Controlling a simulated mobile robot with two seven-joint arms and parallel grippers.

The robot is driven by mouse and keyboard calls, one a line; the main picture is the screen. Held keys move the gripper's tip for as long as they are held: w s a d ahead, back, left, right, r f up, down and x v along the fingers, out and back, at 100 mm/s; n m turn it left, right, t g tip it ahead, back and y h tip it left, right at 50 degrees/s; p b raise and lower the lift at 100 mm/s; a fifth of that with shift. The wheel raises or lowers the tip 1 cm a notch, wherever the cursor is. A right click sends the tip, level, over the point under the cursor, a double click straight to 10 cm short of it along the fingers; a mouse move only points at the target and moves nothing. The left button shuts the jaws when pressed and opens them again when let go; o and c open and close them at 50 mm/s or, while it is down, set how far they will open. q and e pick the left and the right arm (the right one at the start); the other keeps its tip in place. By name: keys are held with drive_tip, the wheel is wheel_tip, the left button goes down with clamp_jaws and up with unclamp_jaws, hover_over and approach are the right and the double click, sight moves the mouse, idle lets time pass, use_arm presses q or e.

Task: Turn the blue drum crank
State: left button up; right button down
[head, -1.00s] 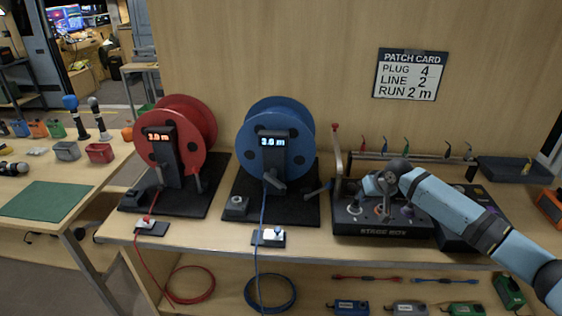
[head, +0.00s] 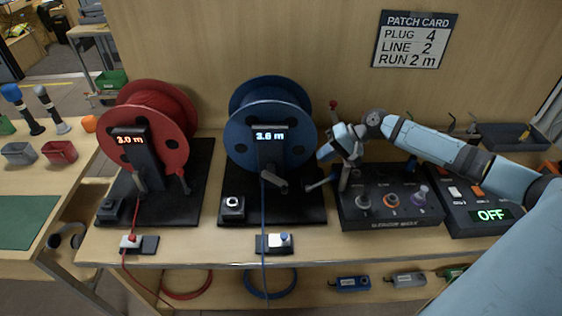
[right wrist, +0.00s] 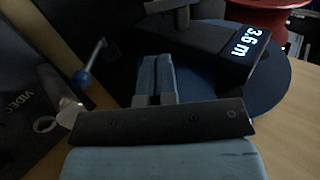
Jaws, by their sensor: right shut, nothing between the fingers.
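The blue drum (head: 250,110) stands upright on a dark base, with a display post in front reading 3.6 m. A dark grey crank arm (head: 274,180) sits low on the post's front. A lever with a blue end (head: 318,185) sticks out at the base's right; it also shows in the right wrist view (right wrist: 88,77). My right gripper (head: 325,152) is shut and empty just right of the drum, pointing left towards it, apart from the crank. Its closed fingers (right wrist: 155,80) show before the drum in the right wrist view. My left gripper is not in view.
A red drum (head: 150,115) reading 3.0 m stands at left. A stage box with knobs (head: 390,208) sits below my right arm, and a switch box reading OFF (head: 480,210) is beside it. An upright lever with a red top (head: 333,106) stands close behind my gripper.

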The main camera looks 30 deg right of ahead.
sight(283, 181)
drive_tip(key=p+x, duration=0.2)
drive_tip(key=x, duration=1.1)
drive_tip(key=shift+a+r, duration=0.15)
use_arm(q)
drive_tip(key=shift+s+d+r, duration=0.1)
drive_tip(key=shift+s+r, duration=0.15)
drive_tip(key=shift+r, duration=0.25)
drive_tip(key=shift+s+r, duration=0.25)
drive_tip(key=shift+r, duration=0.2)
use_arm(e)
drive_tip(key=shift+s+a+f, duration=0.1)
drive_tip(key=shift+a+f, duration=0.1)
drive_tip(key=shift+f, duration=0.1)
